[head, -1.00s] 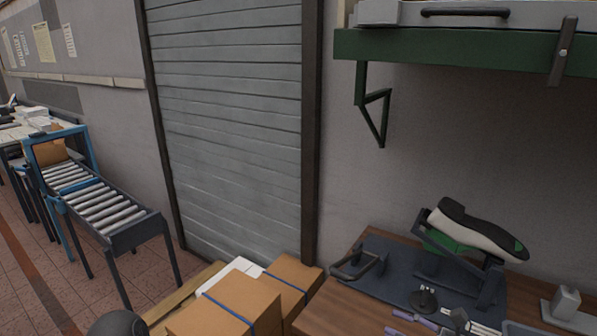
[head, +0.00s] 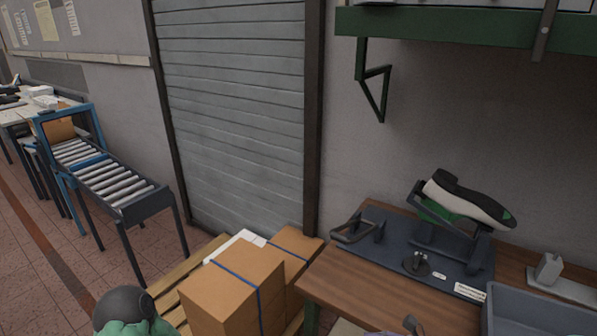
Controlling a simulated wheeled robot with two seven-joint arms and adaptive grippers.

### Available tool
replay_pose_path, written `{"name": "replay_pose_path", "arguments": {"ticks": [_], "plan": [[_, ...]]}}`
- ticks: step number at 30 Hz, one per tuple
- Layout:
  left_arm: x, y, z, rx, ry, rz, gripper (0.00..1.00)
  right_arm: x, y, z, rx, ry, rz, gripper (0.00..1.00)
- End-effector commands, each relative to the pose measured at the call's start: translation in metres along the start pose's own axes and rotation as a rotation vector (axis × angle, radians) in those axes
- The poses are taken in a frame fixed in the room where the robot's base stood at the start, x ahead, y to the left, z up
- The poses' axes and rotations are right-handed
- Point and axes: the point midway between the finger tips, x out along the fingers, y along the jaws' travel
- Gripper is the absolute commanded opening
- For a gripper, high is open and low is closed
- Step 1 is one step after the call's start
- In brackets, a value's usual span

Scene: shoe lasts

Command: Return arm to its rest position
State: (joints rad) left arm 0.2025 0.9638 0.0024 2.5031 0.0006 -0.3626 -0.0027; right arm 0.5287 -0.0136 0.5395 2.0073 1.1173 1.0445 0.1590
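Neither of my grippers can be made out in the head view, so whether they are open or shut is hidden. A shoe last with a dark sole (head: 465,199) rests sole up, tilted, on a dark stand (head: 450,240) at the right. The stand is on a dark blue mat (head: 395,240) on the wooden workbench (head: 345,284). Small grey and pale pieces (head: 412,325) show at the bottom edge, cut off; I cannot tell what they are.
A grey tray (head: 540,309) sits at the bench's right front. Cardboard boxes (head: 232,285) stand on a pallet left of the bench. A dark round thing with green below (head: 124,308) is at bottom left. A roller conveyor (head: 105,185) stands further left. A green shelf (head: 450,28) overhangs the bench.

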Motion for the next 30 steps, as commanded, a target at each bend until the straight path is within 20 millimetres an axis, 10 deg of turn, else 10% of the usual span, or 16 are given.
{"name": "replay_pose_path", "arguments": {"ticks": [15, 30], "plan": [[-0.015, 0.005, 0.001, 0.0, 0.0, 0.0, 0.9, 0.058, 0.174, -0.133, -0.427, 0.378, 0.67, 0.48], [-0.025, 0.009, 0.001, 0.0, 0.0, 0.0, 0.9, 0.108, 0.234, -0.175, -1.163, 0.372, 0.884, 0.48]]}}
